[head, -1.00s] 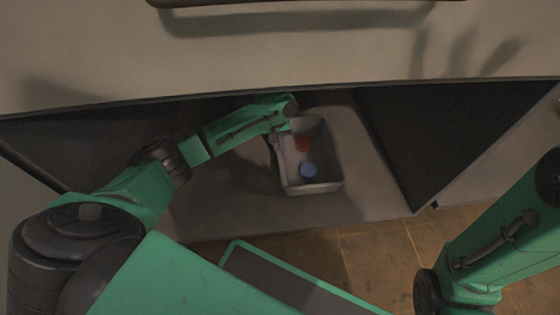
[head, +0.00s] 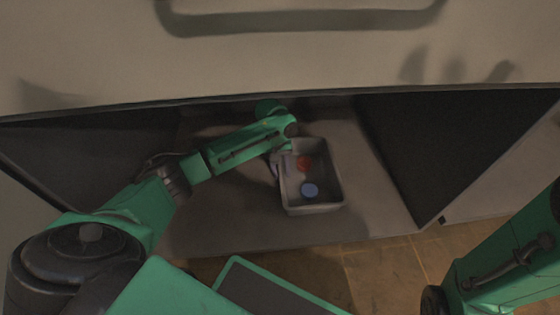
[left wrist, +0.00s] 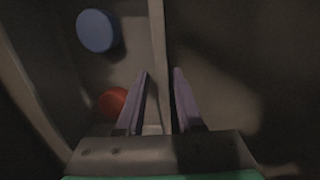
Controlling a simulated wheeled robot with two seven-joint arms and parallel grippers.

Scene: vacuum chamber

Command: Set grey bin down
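The grey bin (head: 316,209) is an open box on or just above the pale floor of the dark recess; the head view does not settle which. A red round object (head: 304,163) and a blue round object (head: 310,190) lie inside it. My left gripper (head: 280,158) is at the bin's left wall. In the left wrist view the two purple fingers (left wrist: 160,73) straddle the bin wall (left wrist: 158,40), with gaps showing beside it. The red (left wrist: 112,101) and blue (left wrist: 98,31) objects are left of that wall. My right gripper is out of view.
The pale recess floor (head: 215,215) has free room left and right of the bin. A dark slanted panel (head: 420,150) stands to the right. A pale front with a handle (head: 300,20) overhangs above. Brown tiled floor (head: 390,275) lies in front.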

